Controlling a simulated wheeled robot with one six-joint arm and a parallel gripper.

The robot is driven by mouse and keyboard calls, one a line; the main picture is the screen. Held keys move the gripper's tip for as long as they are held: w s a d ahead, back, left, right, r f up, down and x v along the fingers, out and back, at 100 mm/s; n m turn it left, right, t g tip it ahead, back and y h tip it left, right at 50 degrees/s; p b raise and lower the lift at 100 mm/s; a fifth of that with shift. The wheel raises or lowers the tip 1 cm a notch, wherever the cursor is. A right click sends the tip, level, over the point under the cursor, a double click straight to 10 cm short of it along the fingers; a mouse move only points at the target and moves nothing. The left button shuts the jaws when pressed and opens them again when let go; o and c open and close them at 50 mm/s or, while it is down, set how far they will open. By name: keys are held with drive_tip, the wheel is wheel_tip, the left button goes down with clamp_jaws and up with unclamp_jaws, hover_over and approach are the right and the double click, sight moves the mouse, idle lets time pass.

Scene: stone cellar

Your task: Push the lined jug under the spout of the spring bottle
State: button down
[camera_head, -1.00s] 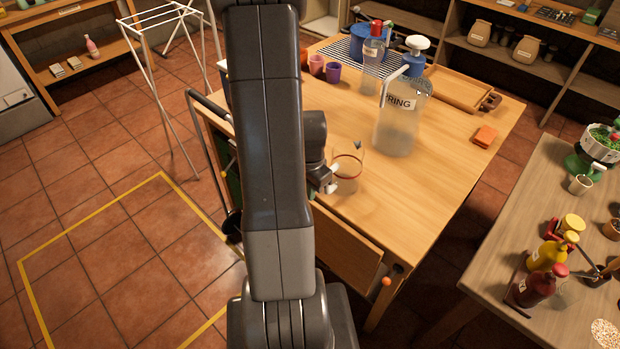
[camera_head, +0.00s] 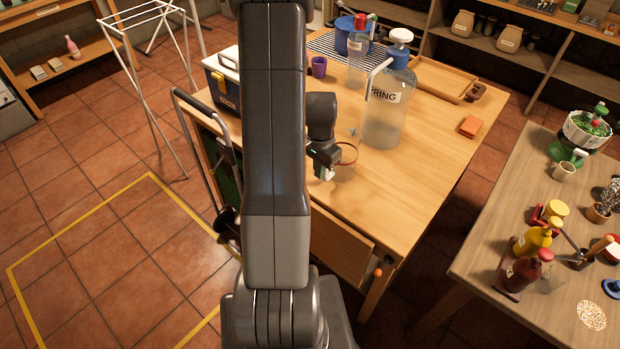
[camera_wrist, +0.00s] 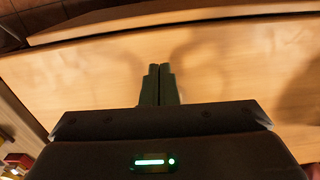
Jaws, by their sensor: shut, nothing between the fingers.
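The spring bottle (camera_head: 388,115) is a large clear bottle with a blue and white pump top, standing on the wooden table. Its white spout (camera_head: 378,72) points toward the picture's left and down. The lined jug (camera_head: 347,161) is a clear vessel with a red line around it. It stands left of and nearer than the bottle, partly hidden by my gripper (camera_head: 325,175). My gripper points down just left of the jug; I cannot tell whether they touch. In the wrist view my fingers (camera_wrist: 160,85) are shut and empty over bare wood; the jug is not clearly visible there.
A red-capped bottle (camera_head: 357,68), a purple cup (camera_head: 318,66) and a blue pot (camera_head: 350,40) stand behind. A wooden tray (camera_head: 440,82) and an orange block (camera_head: 469,126) lie to the right. A cooler box (camera_head: 222,82) is at the left. The table's front right is clear.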

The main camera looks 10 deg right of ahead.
drive_tip(key=w+d, duration=0.1)
drive_tip(key=d, duration=0.1)
drive_tip(key=w+d, duration=0.2)
drive_tip(key=d, duration=0.1)
drive_tip(key=w+d+b, duration=0.1)
drive_tip(key=w+d, duration=0.1)
drive_tip(key=shift+w+d, duration=0.2)
drive_tip(key=shift+d, duration=0.1)
